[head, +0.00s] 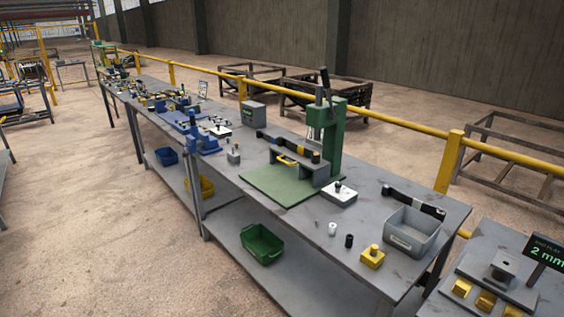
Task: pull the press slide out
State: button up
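A green press (332,140) with a dark lever on top stands on the long grey workbench (240,160). At its foot is a grey block (311,171), which looks like the slide, with a yellow handle (287,161) on its left side. A flat green plate (276,187) lies in front of it. A dark bar with a yellowish band (288,145) lies behind the handle, close to the press column. How far the slide sits in or out of the press I cannot tell at this size. My gripper is not in view.
Blue fixtures (200,138) stand to the left. A green bin (262,244) is on the lower shelf. The floor in front is clear.

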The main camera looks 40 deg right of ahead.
aim_at(321, 172)
jog(key=u, duration=0.05)
jog(key=i, duration=0.9)
jog(key=z, duration=0.05)
